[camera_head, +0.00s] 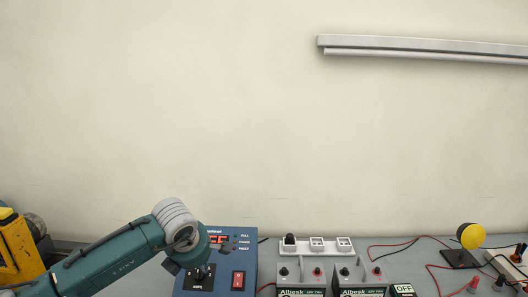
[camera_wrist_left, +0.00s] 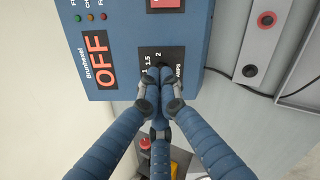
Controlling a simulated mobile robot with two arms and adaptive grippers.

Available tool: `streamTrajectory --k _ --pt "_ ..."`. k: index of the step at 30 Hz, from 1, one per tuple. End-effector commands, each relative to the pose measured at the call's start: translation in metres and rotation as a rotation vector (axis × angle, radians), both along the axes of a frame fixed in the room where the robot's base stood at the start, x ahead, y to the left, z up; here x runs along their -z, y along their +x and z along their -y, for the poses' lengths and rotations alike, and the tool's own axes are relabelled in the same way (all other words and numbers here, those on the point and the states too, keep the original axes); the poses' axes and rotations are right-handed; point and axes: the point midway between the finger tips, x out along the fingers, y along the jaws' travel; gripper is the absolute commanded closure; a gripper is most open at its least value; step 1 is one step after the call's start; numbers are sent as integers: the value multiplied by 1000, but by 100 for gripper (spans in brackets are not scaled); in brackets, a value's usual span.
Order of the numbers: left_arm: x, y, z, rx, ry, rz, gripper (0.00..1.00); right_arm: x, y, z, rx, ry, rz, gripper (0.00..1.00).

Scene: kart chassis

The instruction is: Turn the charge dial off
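The blue charger box (camera_head: 247,262) stands on the bench at the lower middle of the head view. It has a red display (camera_head: 218,239), a red rocker switch (camera_head: 238,280) and a black dial panel marked AMPS (camera_head: 203,288). In the left wrist view the display (camera_wrist_left: 98,60) reads OFF in red. The dial panel (camera_wrist_left: 166,50) shows the marks 1, 1.5 and 2. My left gripper (camera_wrist_left: 158,74) has its fingertips closed together at the charge dial; they hide the knob. My right gripper is in neither view.
Further right are a yellow-domed lamp (camera_head: 471,236) and red leads. A yellow object (camera_head: 17,248) stands at the far left. A grey rail (camera_head: 425,48) is on the wall.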

Motion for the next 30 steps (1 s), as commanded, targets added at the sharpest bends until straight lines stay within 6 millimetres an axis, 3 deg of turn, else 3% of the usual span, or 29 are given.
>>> streamTrajectory --k 5,12,18,30 --pt "24 11 1 0 0 -2 100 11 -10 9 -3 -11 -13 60" --pt "48 23 1 2 1 -1 100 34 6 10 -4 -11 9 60" --pt "51 27 1 2 1 0 100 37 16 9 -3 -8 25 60" --pt "51 27 0 2 1 0 100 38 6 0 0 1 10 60"
